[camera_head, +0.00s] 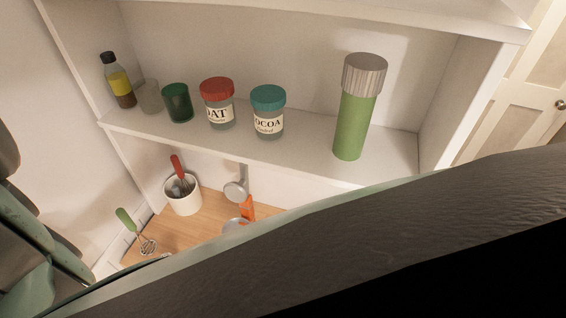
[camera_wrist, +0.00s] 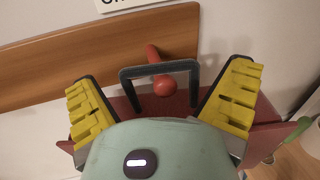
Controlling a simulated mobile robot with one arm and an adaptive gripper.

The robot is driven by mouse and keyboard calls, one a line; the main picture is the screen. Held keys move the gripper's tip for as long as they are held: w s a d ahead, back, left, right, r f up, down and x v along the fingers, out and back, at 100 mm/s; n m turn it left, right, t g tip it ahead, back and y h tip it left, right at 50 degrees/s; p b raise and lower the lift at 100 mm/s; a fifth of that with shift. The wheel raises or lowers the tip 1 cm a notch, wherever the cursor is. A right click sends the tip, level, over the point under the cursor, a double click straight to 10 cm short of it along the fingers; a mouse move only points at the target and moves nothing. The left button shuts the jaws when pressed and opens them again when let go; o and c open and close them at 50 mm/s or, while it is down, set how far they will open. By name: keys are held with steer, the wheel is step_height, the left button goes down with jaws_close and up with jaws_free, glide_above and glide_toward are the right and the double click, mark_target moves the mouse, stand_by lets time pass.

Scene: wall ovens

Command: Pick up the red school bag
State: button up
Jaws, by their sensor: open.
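The red school bag (camera_wrist: 262,133) shows in the wrist view, below a wooden wall rail. Its black handle loop (camera_wrist: 188,66) crosses over a red peg with a round knob (camera_wrist: 165,86) and appears to hang on it. My gripper (camera_wrist: 163,100) is open, with one yellow-padded finger on each side of the handle and knob. No grip on the handle shows. My gripper's green body hides much of the bag. The bag does not show in the head view.
The wooden rail (camera_wrist: 60,66) runs along the wall. In the head view, a white shelf (camera_head: 290,150) holds a green flask (camera_head: 352,125), several jars and a bottle. Utensils stand on a wooden counter (camera_head: 205,228) below. My dark arm covers the lower right.

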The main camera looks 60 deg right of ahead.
steer(key=c, duration=1.3)
steer(key=shift+r, duration=0.2)
